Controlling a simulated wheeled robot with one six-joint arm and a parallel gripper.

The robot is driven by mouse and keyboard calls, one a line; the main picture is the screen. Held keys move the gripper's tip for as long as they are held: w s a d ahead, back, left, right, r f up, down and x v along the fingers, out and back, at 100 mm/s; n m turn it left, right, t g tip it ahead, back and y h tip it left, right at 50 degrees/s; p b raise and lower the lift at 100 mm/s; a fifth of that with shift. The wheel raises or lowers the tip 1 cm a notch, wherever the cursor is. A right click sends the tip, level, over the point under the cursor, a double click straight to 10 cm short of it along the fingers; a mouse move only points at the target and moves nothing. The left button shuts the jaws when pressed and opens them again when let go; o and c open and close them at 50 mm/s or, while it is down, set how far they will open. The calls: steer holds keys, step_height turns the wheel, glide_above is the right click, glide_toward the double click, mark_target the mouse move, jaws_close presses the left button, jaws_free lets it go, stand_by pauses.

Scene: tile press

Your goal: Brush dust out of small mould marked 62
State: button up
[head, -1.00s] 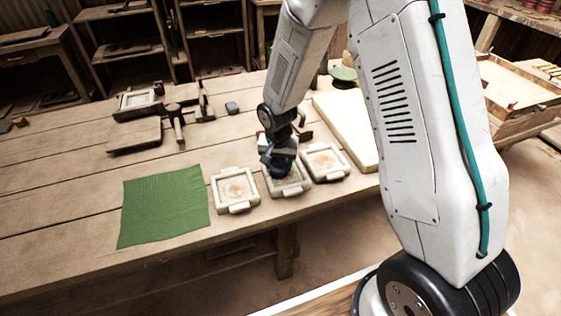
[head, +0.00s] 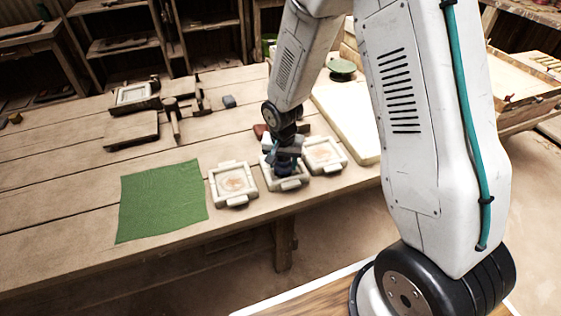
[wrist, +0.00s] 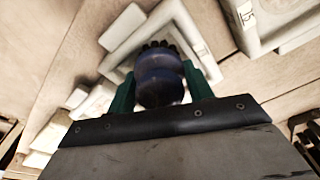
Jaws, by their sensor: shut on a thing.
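Three small pale square moulds stand in a row on the bench: a left one (head: 233,187), a middle one (head: 291,184) and a right one (head: 326,157). The left and right ones show brownish dust inside. My gripper (head: 284,166) is over the middle mould and hides most of its inside. In the wrist view my gripper (wrist: 162,80) has its green fingers shut on a round dark blue brush (wrist: 160,88). Its dark bristles point into the middle mould (wrist: 187,22); I cannot tell whether they touch. I cannot read 62 on any mould.
A green cloth (head: 160,200) lies left of the moulds. A pale slab (head: 345,112) lies behind the right mould. A wooden board (head: 132,130), a mallet (head: 175,120) and a framed block (head: 133,94) are farther back. Bare bench lies between them.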

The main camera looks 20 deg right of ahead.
steer(key=shift+d, duration=1.15)
steer(key=shift+w+a, duration=0.1)
steer(key=shift+w, duration=1.65)
steer(key=shift+a+r, duration=0.1)
steer(key=shift+a, duration=0.65)
steer(key=shift+s+a, duration=0.1)
steer(key=shift+a, duration=0.7)
steer(key=shift+s, duration=0.8)
steer(key=shift+s+f, duration=0.25)
steer(key=shift+s, duration=0.6)
steer(key=shift+s+d, duration=0.15)
steer(key=shift+d, duration=0.7)
steer(key=shift+w+d+r, duration=0.15)
steer(key=shift+w+d, duration=0.05)
steer(key=shift+d, duration=0.6)
steer(key=shift+w+a, duration=0.85)
steer(key=shift+a, duration=0.1)
steer(key=shift+r, duration=4)
